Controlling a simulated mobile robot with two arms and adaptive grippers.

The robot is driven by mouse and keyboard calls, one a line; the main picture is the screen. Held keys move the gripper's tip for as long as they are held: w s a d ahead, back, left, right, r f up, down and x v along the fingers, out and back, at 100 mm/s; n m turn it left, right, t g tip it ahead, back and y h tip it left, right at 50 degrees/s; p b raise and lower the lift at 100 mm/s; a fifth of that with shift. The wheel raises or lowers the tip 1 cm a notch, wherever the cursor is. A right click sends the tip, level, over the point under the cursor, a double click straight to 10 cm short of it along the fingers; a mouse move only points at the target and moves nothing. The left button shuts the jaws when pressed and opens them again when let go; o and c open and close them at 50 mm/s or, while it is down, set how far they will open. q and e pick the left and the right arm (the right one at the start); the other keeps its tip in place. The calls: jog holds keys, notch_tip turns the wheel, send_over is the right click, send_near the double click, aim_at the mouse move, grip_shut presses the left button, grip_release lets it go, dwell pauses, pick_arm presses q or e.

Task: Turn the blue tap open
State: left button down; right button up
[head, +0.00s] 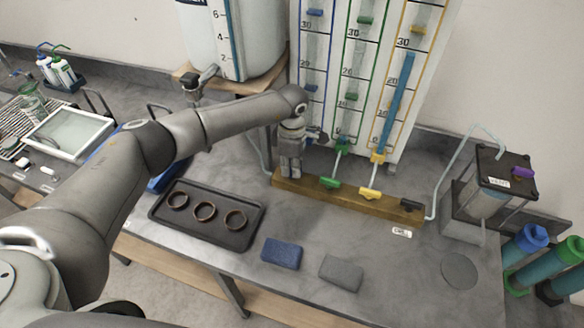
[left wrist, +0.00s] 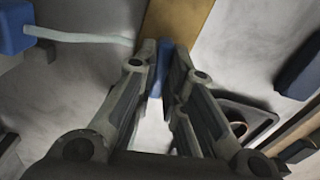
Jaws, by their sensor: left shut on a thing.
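My left gripper (head: 290,165) reaches down at the left end of a wooden manifold block (head: 350,202). In the left wrist view its fingers (left wrist: 163,62) are shut on a narrow blue piece, the blue tap handle (left wrist: 155,84). In the head view the gripper hides the blue tap. Beside it on the block are a green tap (head: 330,182), a yellow tap (head: 369,193) and a dark tap (head: 411,204). The wooden block also shows in the left wrist view (left wrist: 180,20). My right gripper is not in view.
A board with blue, green and yellow scaled columns (head: 352,70) stands behind the block. In front are a dark tray (head: 160,213) with three rings, a blue sponge (head: 282,253) and a grey sponge (head: 341,272). A box-shaped vessel (head: 484,190) stands at the right.

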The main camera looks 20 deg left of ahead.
pick_arm(q)
jog(key=n+b, duration=0.2)
jog(key=n, duration=0.1)
jog(key=shift+w+f, duration=0.1)
jog(key=shift+f, duration=0.05)
jog(key=n+b, duration=0.3)
jog(key=n, duration=0.2)
jog(key=n+b, duration=0.2)
jog(key=n, duration=0.2)
jog(key=shift+r+n+b, duration=0.15)
jog(key=shift+n+b, duration=0.2)
jog(key=shift+n, duration=0.7)
jog(key=shift+r+n+b, duration=0.1)
jog(key=shift+n+b, duration=0.2)
jog(key=shift+n, duration=0.75)
jog(key=c, duration=1.5)
grip_release()
notch_tip(320, 180, up, 12)
